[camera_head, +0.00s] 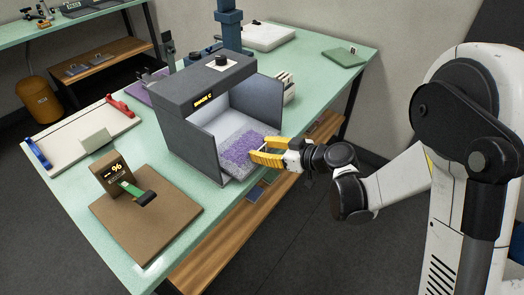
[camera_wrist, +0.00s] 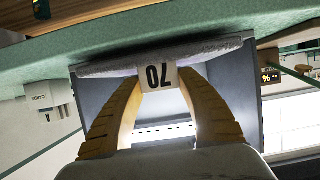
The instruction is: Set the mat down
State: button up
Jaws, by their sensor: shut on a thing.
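The mat (camera_head: 240,147) is a flat purple and pale speckled piece, inside the open front of a grey booth (camera_head: 200,140). My gripper (camera_head: 258,157) has yellow fingers and reaches in at the booth's front right. In the wrist view my gripper (camera_wrist: 158,80) is shut on the mat at the tag. Whether the mat touches the booth floor, I cannot tell.
The booth stands on a green table (camera_head: 315,68). A green pad (camera_head: 344,57) lies far right.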

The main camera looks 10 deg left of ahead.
jog(key=o, duration=1.1)
jog(key=shift+o, duration=0.2)
jog(key=shift+r, duration=0.1)
jog(key=shift+s+d+r, duration=0.1)
jog(key=shift+d+r, duration=0.1)
jog(key=shift+d, duration=0.15)
jog(key=s+d+r+m+h+p, duration=0.1)
jog(key=s+d+r+m+h, duration=0.3)
jog(key=d, duration=0.7)
jog(key=s+d+r+m+t+h+p, duration=0.1)
jog(key=s+d+r+m+h, duration=0.3)
jog(key=s+d, duration=0.5)
jog(key=s+d+r+m+h+p, duration=0.1)
jog(key=s+d+r+m+h, duration=0.3)
jog(key=d, duration=0.9)
jog(key=s+r+m, duration=0.1)
jog(key=s, duration=0.1)
jog(key=shift+s+m+t+h, duration=0.3)
jog(key=shift+t, duration=0.1)
